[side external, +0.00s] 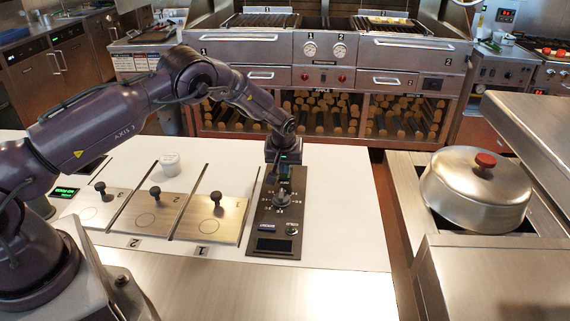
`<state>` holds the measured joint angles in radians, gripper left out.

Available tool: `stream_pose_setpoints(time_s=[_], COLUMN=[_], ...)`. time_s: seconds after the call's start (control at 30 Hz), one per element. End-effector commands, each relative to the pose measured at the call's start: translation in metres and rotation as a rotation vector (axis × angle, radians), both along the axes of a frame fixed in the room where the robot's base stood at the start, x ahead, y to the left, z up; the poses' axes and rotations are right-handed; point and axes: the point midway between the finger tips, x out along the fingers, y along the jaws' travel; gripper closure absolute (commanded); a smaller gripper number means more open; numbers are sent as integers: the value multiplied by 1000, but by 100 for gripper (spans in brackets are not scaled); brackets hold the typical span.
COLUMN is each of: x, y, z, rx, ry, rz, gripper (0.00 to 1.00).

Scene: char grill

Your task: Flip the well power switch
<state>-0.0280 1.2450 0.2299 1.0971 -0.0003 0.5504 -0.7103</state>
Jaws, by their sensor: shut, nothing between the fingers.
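A dark control panel (259,217) is set into the white counter, right of the metal lids. It carries a round dial (283,200) with markings around it, a small pale label or switch (267,228), a round button (292,229) and a dark display (274,245). I cannot tell which of these is the well power switch; the lettering is too small. My gripper (279,186) points down over the upper part of the panel, just behind the dial. It is shut and holds nothing. Whether it touches the panel is unclear, and it hides part of the panel's upper end.
Several metal lids with black knobs, including lid 1 (213,228) and lid 2 (150,220), lie left of the panel. A white cup (169,163) stands behind them. A large domed lid (474,195) is on the right. The white counter (340,215) right of the panel is clear.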

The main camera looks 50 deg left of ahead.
Motion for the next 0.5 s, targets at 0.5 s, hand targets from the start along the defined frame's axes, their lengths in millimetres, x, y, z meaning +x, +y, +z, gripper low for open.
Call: stream_pose_setpoints(time_s=[0.5], x=[-4], y=[-6], z=[51], rx=[1], ry=[-5], rz=[-1], gripper=[100])
